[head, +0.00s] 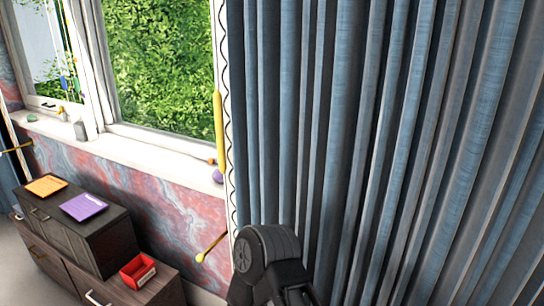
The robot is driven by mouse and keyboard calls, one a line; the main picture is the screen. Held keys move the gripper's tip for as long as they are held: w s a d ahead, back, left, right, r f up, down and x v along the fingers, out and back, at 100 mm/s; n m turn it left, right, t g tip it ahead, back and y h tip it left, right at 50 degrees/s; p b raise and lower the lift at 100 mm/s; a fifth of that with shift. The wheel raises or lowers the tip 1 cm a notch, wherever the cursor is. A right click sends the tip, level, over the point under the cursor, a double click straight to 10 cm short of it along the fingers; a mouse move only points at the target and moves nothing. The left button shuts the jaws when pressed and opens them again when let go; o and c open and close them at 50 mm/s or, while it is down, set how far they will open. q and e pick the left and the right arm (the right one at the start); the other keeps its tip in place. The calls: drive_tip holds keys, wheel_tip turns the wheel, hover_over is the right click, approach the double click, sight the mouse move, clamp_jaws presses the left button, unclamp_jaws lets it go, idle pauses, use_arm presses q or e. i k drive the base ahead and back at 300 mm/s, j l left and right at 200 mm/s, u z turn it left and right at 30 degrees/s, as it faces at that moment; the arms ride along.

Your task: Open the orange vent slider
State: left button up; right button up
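A small orange piece (211,161) sits at the lower right corner of the window, by the sill; it is too small to tell whether it is the vent slider or how it is set. A flat orange item (46,186) lies on top of the dark cabinet at the left. Neither gripper shows; only a dark part of my own arm is in view at the bottom middle, in front of the curtain.
A long blue-grey curtain (400,140) fills the right half. A white window sill (130,150) runs along the left. A dark cabinet (110,235) stands below it, bearing a purple flat item (83,207). A red open box (138,270) stands beside it.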

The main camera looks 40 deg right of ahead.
sight(211, 160)
drive_tip(key=z, duration=1.1)
drive_tip(key=i+j+z, duration=0.1)
drive_tip(key=z, duration=0.35)
drive_tip(key=i+j+z, duration=0.1)
drive_tip(key=j+z, duration=0.2)
drive_tip(key=z, duration=0.15)
drive_tip(key=j+z, duration=0.25)
drive_tip(key=z, duration=0.2)
drive_tip(key=j+z, duration=0.4)
drive_tip(key=j, duration=1.45)
